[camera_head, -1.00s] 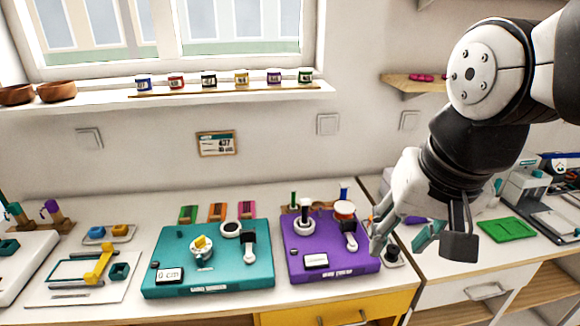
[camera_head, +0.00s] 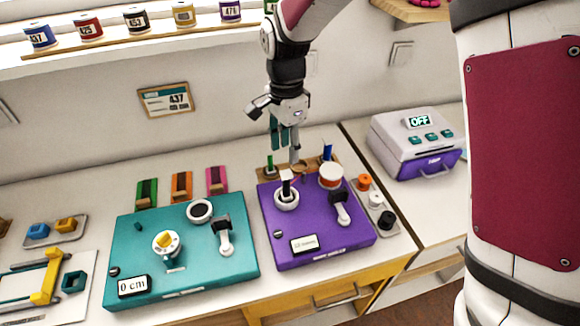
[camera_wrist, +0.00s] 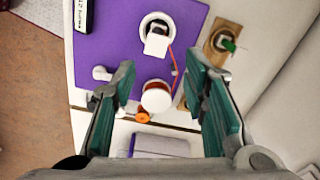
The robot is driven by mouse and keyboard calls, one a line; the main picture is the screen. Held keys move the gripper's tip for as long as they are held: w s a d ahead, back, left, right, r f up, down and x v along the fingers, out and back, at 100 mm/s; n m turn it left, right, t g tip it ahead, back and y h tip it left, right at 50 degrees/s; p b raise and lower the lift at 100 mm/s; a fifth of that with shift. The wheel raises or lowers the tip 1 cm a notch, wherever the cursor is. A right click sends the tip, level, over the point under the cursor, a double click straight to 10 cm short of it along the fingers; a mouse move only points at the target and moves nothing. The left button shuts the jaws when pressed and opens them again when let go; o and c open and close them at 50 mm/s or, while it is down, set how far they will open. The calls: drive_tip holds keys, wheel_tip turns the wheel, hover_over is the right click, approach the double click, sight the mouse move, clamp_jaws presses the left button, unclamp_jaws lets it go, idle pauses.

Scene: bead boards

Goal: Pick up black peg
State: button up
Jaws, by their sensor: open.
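My gripper (camera_head: 284,148) points down above the back edge of the purple board (camera_head: 325,228), near a wooden rack. Its fingers are apart and empty in the wrist view (camera_wrist: 160,78). A dark upright post with a pale top (camera_head: 286,181) stands in a white ring on the purple board, just below the gripper in the picture. A short round black piece (camera_head: 387,219) sits on a small tray at the board's right. I cannot tell which is the black peg. The rack holds a green peg (camera_head: 269,164) and a blue peg (camera_head: 327,150); its middle is partly hidden.
The purple board also carries a white-and-orange spool (camera_head: 331,176) and a lever (camera_head: 341,207). A teal board (camera_head: 190,262) lies to the left. A grey box with a display (camera_head: 417,143) stands at the right. The wall is close behind the rack.

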sight(287, 172)
wheel_tip(287, 172, down, 8)
drive_tip(key=shift+f, duration=0.2)
drive_tip(key=shift+s+f+p, duration=0.15)
drive_tip(key=shift+f+p, duration=0.25)
drive_tip(key=shift+f, duration=0.95)
drive_tip(key=shift+s+f+p, duration=0.15)
drive_tip(key=shift+f+p, duration=0.2)
drive_tip(key=shift+f, duration=0.95)
clamp_jaws()
